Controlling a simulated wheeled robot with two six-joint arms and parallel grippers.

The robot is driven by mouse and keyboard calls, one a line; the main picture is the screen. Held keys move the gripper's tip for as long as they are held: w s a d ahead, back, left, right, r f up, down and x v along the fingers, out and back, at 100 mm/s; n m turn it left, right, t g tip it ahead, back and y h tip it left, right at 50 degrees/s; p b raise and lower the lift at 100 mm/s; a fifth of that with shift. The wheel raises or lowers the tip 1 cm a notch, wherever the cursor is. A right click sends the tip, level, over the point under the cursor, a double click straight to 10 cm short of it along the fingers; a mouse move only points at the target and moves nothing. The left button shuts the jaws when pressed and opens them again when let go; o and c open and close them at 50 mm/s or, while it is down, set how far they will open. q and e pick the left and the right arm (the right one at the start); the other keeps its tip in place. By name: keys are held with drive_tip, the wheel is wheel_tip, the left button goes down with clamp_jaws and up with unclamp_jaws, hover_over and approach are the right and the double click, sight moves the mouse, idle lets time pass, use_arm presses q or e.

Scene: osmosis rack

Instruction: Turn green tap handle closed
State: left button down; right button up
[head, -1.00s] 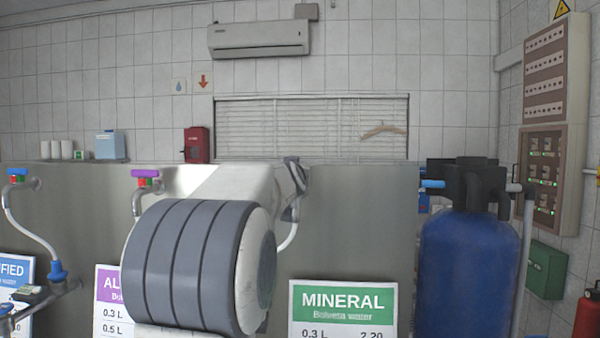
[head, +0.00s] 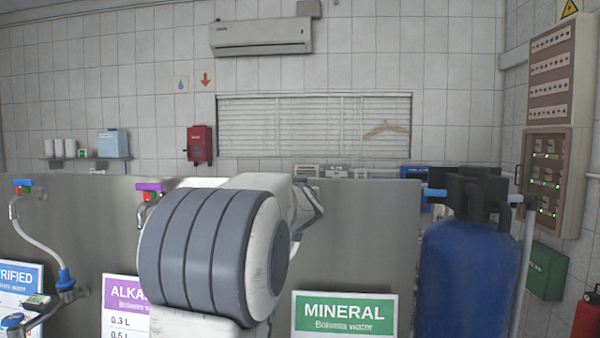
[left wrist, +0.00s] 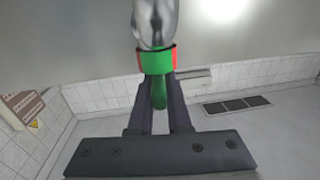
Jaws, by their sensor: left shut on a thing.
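In the left wrist view, the green tap handle (left wrist: 159,92) hangs from a green and red collar (left wrist: 157,61) below a shiny metal spout or body (left wrist: 155,22). My left gripper (left wrist: 160,106) has its two dark fingers on either side of the handle and is shut on it. In the head view, my large grey and white arm link covers the middle of the panel. It hides the tap and most of the left gripper, of which only a small part shows at the link's right. My right gripper is in neither view.
A steel panel (head: 375,235) carries the green MINERAL sign (head: 344,312), a purple-handled tap (head: 150,187) and a blue-handled tap (head: 23,183) with a hose. A blue tank (head: 467,275) stands close on the right.

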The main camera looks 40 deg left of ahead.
use_arm(q)
drive_tip(key=shift+w+r+n+g+y+p, duration=0.15)
drive_tip(key=shift+n+g+y+p, duration=1.25)
drive_tip(key=shift+p, duration=2.45)
drive_tip(key=shift+d+n+g+y+p, duration=0.1)
drive_tip(key=shift+n+g+y+p, duration=0.45)
drive_tip(key=shift+g+p, duration=0.2)
drive_tip(key=shift+n+g+y, duration=0.45)
drive_tip(key=shift+g, duration=0.3)
drive_tip(key=n+g, duration=0.1)
drive_tip(key=g+y, duration=0.1)
drive_tip(key=n+g, duration=0.1)
drive_tip(key=shift+f+n+g+y+p, duration=0.25)
drive_tip(key=shift+n+g+y+p, duration=0.05)
drive_tip(key=shift+g+p, duration=0.1)
drive_tip(key=n+g, duration=0.2)
drive_tip(key=g, duration=0.2)
drive_tip(key=shift+n+y, duration=0.3)
drive_tip(key=shift+n, duration=0.1)
drive_tip(key=shift+n+g, duration=1.5)
drive_tip(key=shift+g, duration=1)
drive_tip(key=shift+r+n+g+h, duration=0.1)
drive_tip(key=shift+n+g+h, duration=0.2)
drive_tip(key=shift+g+h, duration=0.1)
drive_tip(key=c, duration=0.9)
unclamp_jaws()
drive_tip(key=shift+o, duration=0.2)
